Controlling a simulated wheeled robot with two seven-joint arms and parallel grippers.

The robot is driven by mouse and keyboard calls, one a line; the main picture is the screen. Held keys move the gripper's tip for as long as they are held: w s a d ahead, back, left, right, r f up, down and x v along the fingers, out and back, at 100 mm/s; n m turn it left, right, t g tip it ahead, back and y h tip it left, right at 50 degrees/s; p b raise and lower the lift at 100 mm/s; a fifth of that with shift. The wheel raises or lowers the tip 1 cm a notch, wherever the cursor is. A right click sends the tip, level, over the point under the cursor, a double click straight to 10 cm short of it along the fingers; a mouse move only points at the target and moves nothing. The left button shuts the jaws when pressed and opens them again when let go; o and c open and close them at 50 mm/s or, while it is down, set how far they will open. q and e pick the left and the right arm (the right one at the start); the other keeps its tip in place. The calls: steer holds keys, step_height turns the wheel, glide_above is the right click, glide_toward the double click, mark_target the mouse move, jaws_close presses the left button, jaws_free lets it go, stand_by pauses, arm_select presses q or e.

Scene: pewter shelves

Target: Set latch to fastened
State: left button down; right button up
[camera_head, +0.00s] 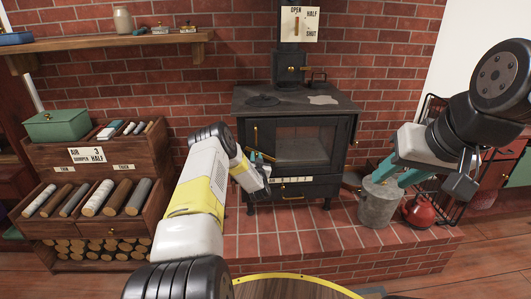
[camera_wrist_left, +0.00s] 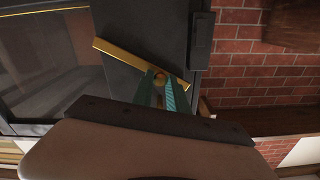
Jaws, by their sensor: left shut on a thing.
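The black stove (camera_head: 300,150) stands on the brick hearth, its glazed door apparently closed. A slim brass latch bar (camera_head: 256,136) is at the left side of the door. My left gripper (camera_head: 259,158) is at its lower part. In the left wrist view the latch bar (camera_wrist_left: 122,54) lies slanted across dark metal. The teal fingers of my left gripper (camera_wrist_left: 160,88) are shut on the latch near its brass knob (camera_wrist_left: 158,76). The exact contact is partly hidden. My right gripper (camera_head: 398,172) is open, its teal fingers apart over the metal bucket (camera_head: 379,208).
A red kettle (camera_head: 419,211) and a black wire rack (camera_head: 467,190) stand right of the bucket. A wooden log rack (camera_head: 93,232) is at the left, with a green box (camera_head: 63,126) on top. A damper sign (camera_head: 300,24) hangs above the stove.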

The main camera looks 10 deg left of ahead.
stand_by(0.4)
arm_select(q)
steer(key=shift+s+a+f+n, duration=0.1)
steer(key=shift+a+f+n, duration=0.1)
steer(key=shift+f+n, duration=0.75)
steer(key=shift+s+a+f+n, duration=0.1)
steer(key=shift+a+f+n, duration=0.15)
steer(key=shift+f+n, duration=0.65)
steer(key=shift+a+f+n, duration=0.2)
steer(key=shift+f+n, duration=0.45)
steer(key=shift+n, duration=0.5)
steer(key=c, duration=1.3)
jaws_free()
steer(key=shift+f, duration=0.1)
steer(key=v, duration=0.7)
steer(key=shift+s, duration=0.4)
steer(key=shift+d, duration=0.15)
